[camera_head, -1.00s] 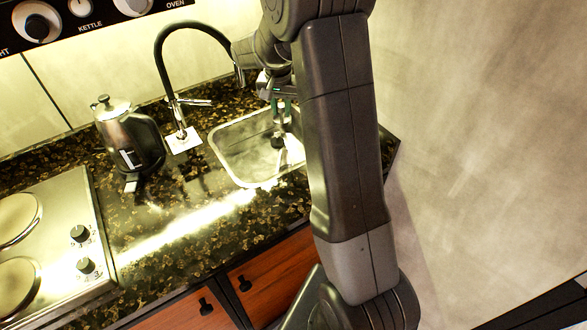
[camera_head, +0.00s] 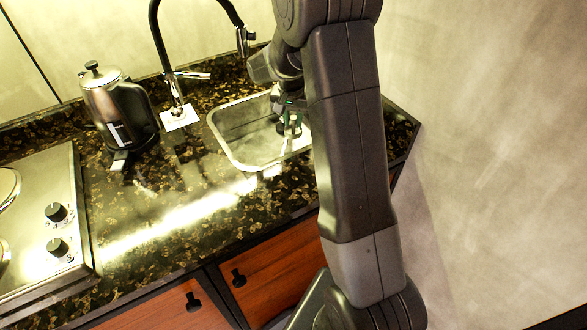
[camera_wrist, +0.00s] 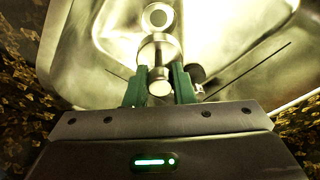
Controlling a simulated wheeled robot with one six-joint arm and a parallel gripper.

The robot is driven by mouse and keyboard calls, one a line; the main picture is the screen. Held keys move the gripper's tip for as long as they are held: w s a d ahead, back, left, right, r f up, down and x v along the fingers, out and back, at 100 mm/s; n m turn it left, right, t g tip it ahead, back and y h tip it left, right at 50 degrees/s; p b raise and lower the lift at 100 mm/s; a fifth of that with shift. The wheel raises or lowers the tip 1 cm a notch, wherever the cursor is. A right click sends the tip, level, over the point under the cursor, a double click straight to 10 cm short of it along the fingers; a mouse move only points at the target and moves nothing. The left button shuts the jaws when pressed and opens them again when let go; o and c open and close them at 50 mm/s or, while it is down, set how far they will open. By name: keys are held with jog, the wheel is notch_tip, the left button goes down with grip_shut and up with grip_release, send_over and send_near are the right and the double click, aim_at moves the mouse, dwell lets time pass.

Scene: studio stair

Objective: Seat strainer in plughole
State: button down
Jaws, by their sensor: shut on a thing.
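My gripper (camera_wrist: 159,78) has its two green fingers closed around the knob of a shiny metal strainer (camera_wrist: 160,48) in the wrist view. The strainer's round body lies just beyond the fingertips. A bright ring with a pale middle (camera_wrist: 157,17), which looks like the plughole, shows just beyond the strainer. I cannot tell the height gap between them. In the head view my gripper (camera_head: 290,126) is down inside the steel sink (camera_head: 229,147); the strainer is too small and covered to make out there.
A dark round shape (camera_wrist: 197,73) lies right of the fingers; I cannot tell what it is. The black tap (camera_head: 176,95) stands behind the sink, left of my arm. A steel kettle (camera_head: 115,110) and a hob (camera_head: 45,225) are further left. A wall rises at right.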

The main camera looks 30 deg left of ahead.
notch_tip(320, 180, down, 12)
jog(key=shift+r, duration=0.1)
dwell(0.5)
jog(key=shift+f, duration=0.2)
jog(key=c, duration=1.2)
grip_release()
jog(key=shift+c, duration=0.2)
jog(key=shift+r, duration=0.15)
jog(key=r, duration=0.4)
jog(key=s+r, duration=0.1)
jog(key=r, duration=0.7)
jog(key=shift+s+d, duration=0.3)
jog(key=shift+s, duration=0.1)
jog(key=shift+f, duration=0.15)
